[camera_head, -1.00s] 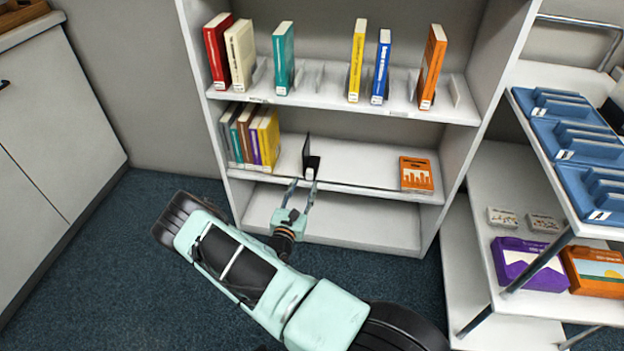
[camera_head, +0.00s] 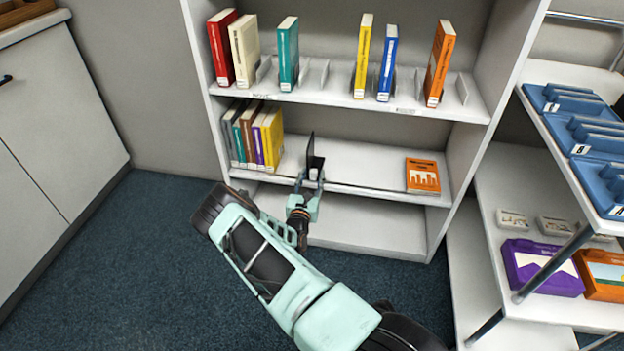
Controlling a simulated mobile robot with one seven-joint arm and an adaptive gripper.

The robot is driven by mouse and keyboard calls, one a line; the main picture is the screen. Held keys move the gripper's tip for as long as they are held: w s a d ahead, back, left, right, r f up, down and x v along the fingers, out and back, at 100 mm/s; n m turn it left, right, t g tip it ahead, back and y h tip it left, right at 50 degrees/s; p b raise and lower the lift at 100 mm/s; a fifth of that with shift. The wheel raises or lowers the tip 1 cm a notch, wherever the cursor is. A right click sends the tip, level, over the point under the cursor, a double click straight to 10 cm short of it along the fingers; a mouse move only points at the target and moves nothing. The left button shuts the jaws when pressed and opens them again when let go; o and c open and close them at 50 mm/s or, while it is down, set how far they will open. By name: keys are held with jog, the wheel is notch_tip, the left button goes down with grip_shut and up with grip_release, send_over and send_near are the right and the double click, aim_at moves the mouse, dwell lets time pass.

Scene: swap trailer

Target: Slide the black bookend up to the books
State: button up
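The black bookend (camera_head: 310,148) stands upright on the middle shelf, to the right of the row of books. A gap of bare shelf lies between it and the yellow book (camera_head: 272,138) at the row's right end. The row of books (camera_head: 247,135) stands at the shelf's left side. My gripper (camera_head: 310,179) is at the front edge of that shelf, at the bookend's near end. Its fingers are apart, one on each side of the bookend's lower front. I cannot tell whether either finger touches it.
An orange book (camera_head: 422,176) lies flat at the right of the middle shelf (camera_head: 365,165). The upper shelf (camera_head: 340,84) holds several upright books. A cart (camera_head: 500,206) with blue trays and boxes stands at the right. The lowest shelf is empty.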

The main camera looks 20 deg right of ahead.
jog(key=shift+w, duration=0.1)
grip_shut()
dwell(0.4)
